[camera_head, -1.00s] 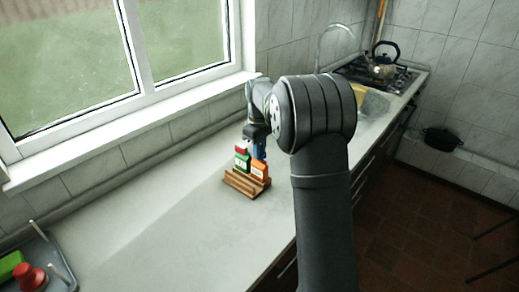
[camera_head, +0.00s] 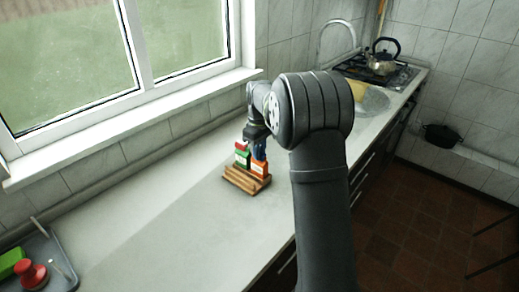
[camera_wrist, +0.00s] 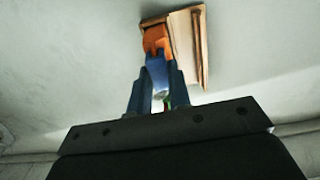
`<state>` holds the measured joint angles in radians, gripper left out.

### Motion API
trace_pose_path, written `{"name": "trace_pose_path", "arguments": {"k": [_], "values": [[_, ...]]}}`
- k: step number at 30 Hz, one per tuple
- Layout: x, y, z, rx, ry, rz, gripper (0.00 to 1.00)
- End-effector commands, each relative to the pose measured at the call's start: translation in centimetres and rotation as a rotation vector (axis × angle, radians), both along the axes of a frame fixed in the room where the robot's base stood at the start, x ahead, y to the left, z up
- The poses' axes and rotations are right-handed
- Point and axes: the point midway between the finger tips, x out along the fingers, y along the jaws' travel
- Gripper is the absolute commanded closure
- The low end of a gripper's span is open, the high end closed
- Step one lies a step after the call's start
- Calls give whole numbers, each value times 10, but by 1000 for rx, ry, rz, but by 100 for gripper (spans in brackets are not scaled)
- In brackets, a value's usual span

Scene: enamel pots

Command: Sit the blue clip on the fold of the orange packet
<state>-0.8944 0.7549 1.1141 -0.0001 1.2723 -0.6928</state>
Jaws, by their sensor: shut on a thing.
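The orange packet (camera_head: 260,168) stands in a wooden rack (camera_head: 243,183) on the counter, beside a green packet (camera_head: 242,158). My gripper (camera_head: 258,146) is right above the orange packet, pointing down. It is shut on the blue clip (camera_head: 259,154), which is partly hidden by the fingers in the head view. In the wrist view the blue clip (camera_wrist: 158,74) sits between the fingers, its far end against or just over the top of the orange packet (camera_wrist: 156,40). I cannot tell whether the clip grips the fold.
A red-topped item (camera_head: 241,146) stands close behind the green packet. A grey tray (camera_head: 45,250) with a red object and a green block is at the lower left. A sink, stove and kettle (camera_head: 382,58) are at the back. The counter left of the rack is clear.

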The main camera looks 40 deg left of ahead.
Motion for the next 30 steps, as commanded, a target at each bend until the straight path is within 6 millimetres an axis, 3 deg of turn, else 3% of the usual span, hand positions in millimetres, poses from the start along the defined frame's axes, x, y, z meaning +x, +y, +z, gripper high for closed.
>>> {"name": "trace_pose_path", "arguments": {"k": [9,10,13,14,23,26,30], "values": [[0,0,-3,0,0,0,100],[0,0,-3,0,0,0,79],[0,0,-3,0,0,0,59],[0,0,-3,0,0,0,57],[0,0,-1,1,-1,0,57],[1,1,7,3,-2,0,57],[0,1,33,4,-3,0,57]]}}
